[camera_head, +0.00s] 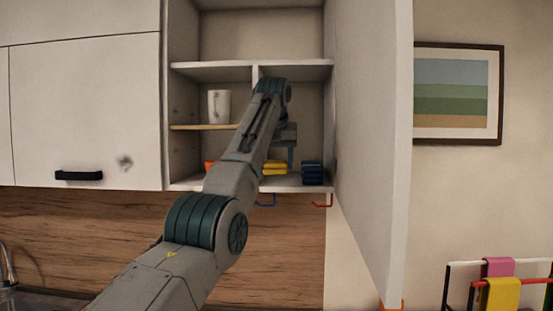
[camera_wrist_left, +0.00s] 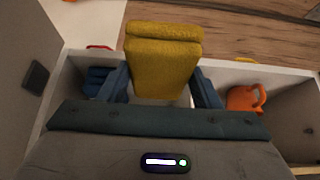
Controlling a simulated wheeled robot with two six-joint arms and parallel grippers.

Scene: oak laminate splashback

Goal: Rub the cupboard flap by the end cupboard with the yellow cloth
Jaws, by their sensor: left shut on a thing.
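The yellow cloth (camera_head: 273,168) is folded, at the bottom shelf of the open end cupboard (camera_head: 293,70). My left gripper (camera_head: 284,158) reaches into this cupboard and is shut on the cloth. In the left wrist view the cloth (camera_wrist_left: 163,60) sits between the two blue fingers of the gripper (camera_wrist_left: 161,88). The cupboard flap (camera_head: 85,105) is closed, to the left of the open cupboard. It has a black handle (camera_head: 78,175) and a dark grey smudge (camera_head: 125,162) near its lower right. My right gripper is not in view.
A folded blue cloth (camera_head: 312,173) lies right of the yellow one. An orange jug (camera_wrist_left: 246,97) stands on the other side. A white cup (camera_head: 219,106) is on the wooden shelf above. Red and blue hooks hang below. The open door (camera_head: 375,130) bounds the right.

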